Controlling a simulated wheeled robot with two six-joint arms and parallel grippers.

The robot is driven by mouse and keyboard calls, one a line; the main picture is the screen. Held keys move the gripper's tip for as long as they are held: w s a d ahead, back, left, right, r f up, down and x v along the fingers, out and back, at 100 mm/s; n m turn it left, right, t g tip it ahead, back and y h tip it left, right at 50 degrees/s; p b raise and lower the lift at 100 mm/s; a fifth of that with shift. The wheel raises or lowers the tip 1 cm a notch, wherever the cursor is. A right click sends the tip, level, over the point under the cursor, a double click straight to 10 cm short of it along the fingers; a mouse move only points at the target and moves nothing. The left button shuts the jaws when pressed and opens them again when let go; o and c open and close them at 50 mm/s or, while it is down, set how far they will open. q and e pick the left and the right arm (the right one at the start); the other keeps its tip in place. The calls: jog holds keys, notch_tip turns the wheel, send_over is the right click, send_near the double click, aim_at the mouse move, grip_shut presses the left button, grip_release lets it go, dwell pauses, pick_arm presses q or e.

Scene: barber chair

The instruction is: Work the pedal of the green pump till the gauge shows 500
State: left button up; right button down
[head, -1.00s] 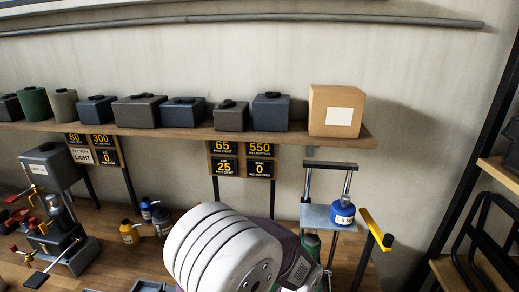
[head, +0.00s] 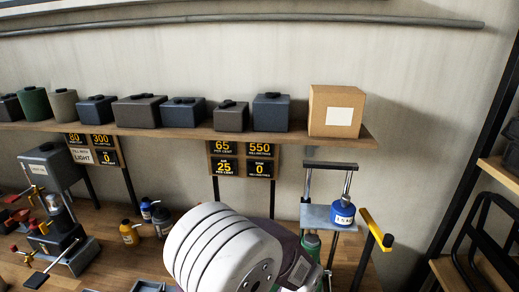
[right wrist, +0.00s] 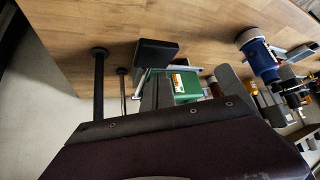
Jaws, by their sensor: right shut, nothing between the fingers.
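The green pump (right wrist: 187,86) stands beyond my right gripper in the right wrist view, with a black block-shaped pedal (right wrist: 156,53) on its bar. In the head view only a bit of green (head: 312,243) shows beside my right arm, which hides the rest. My right gripper (right wrist: 157,84) is shut and empty, its grey fingers pointing at the pump below the pedal; I cannot tell whether they touch it. A display board (head: 261,158) under the shelf reads 550 millimetres, with 0 below; I cannot tell whether it is this pump's gauge. My left gripper is out of view.
A stand with a blue weight (head: 342,213) and a yellow lever (head: 376,230) stand right of my arm. A press with red levers (head: 62,240) is at the left. Small bottles (head: 130,232) stand on the wooden bench. Boxes line the shelf (head: 200,132) above.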

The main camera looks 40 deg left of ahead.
jog(key=shift+f, duration=0.1)
jog(key=shift+f+b, duration=1.1)
jog(key=shift+f, duration=0.1)
jog(key=shift+r, duration=0.1)
jog(key=shift+f+b, duration=0.85)
jog(key=shift+f, duration=0.35)
jog(key=f+b, duration=0.2)
jog(key=f, duration=0.1)
jog(key=f+b, duration=0.1)
jog(key=shift+w+a+f, duration=0.25)
jog(key=shift+w+f, duration=0.15)
jog(key=shift+f, duration=0.1)
